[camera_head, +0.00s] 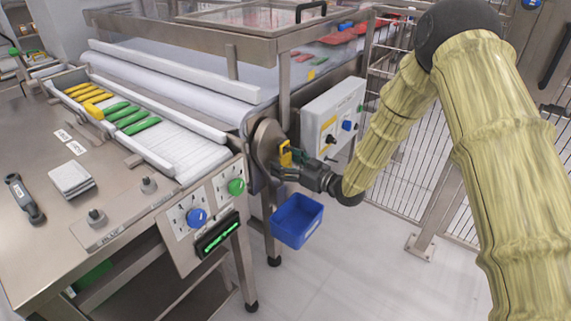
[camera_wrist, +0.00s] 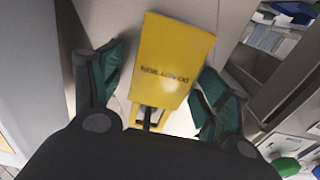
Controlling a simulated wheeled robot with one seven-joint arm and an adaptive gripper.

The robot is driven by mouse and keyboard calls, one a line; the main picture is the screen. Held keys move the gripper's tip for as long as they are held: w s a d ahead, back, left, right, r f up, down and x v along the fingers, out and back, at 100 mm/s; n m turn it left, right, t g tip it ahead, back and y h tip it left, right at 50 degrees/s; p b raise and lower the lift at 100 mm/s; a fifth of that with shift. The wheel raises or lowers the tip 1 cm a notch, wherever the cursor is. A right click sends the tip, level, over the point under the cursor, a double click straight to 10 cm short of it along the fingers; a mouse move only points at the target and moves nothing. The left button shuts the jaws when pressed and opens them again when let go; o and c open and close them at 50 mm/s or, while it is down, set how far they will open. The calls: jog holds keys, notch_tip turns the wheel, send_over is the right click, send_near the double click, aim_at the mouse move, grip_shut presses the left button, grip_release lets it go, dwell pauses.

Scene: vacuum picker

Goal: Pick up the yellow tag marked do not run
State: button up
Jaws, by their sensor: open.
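The yellow tag (camera_wrist: 172,60) shows in the wrist view with dark lettering that reads like "do not run". It lies between the two green-padded fingers of my gripper (camera_wrist: 160,85), which are open with a gap to the tag on each side. The lower end of the tag has a light slot with a dark thin piece across it. In the head view my gripper (camera_head: 281,162) is beside the metal end of the conveyor, with the yellow tag (camera_head: 286,152) small at its fingers.
A white control box (camera_head: 345,100) with knobs stands just right of my gripper. A blue bin (camera_head: 297,222) is below it. The conveyor (camera_head: 180,145) carries green and yellow packs at left. A wire fence (camera_head: 400,150) stands behind my arm.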

jog(key=c, duration=1)
jog(key=shift+r, duration=0.45)
jog(key=p+v, duration=0.1)
jog(key=v, duration=1.7)
jog(key=shift+r, duration=0.35)
